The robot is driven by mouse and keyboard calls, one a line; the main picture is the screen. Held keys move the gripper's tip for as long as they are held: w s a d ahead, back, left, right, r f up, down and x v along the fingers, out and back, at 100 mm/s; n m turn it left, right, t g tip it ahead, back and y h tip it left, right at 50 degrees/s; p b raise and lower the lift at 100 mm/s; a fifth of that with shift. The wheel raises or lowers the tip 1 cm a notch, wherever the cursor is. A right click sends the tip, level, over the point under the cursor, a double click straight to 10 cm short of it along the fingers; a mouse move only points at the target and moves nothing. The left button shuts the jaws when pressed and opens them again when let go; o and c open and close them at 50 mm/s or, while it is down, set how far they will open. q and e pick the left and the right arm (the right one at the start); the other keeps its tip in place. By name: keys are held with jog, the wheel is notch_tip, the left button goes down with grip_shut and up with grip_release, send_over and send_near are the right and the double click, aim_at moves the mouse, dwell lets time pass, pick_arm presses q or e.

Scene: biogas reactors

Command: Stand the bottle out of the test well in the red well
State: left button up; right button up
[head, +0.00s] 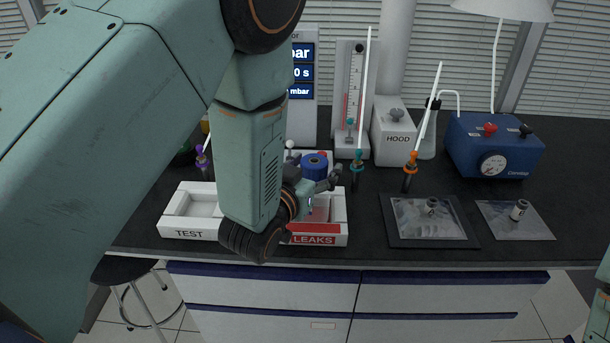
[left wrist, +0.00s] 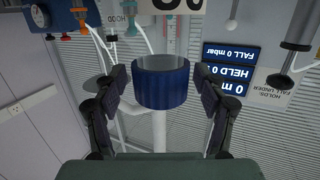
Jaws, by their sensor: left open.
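The white test well (head: 190,206) stands on the bench; its visible part looks empty, and my left arm hides its right side. The red well (head: 333,207), labelled LEAKS, is right of it, partly covered by my left gripper (head: 322,187). That gripper is open over the back of the red well. Its fingers are spread in the left wrist view, with a blue cylinder (left wrist: 160,82) showing between them. A blue cylinder (head: 315,165) shows behind the gripper in the head view. I cannot tell whether a bottle stands in the red well. My right gripper is out of view.
Behind are a tall gauge (head: 354,100), the HOOD box (head: 395,135), a blue pump (head: 490,145) and coloured-handled probes. Bare dark bench lies between the red well and the trays.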

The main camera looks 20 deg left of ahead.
pick_arm(q)
jog(key=s, duration=0.5)
jog(key=s+a+r, duration=0.1)
jog(key=s, duration=0.1)
jog(key=shift+s, duration=0.35)
jog(key=s+a+f+n+g+y+p, duration=0.1)
jog(key=s+a+f+g+y+p, duration=0.2)
jog(key=s+f+g, duration=0.95)
jog(key=s+a+f+g, duration=0.1)
jog(key=s+f+g, duration=0.1)
jog(key=s+f, duration=0.4)
jog(key=s+a+f+g+h, duration=0.1)
jog(key=s+f, duration=0.4)
jog(key=s, duration=0.6)
jog(key=shift+s+a+f+n+g, duration=0.2)
jog(key=shift+s+f+n+g, duration=0.15)
jog(key=shift+s+f+n, duration=0.05)
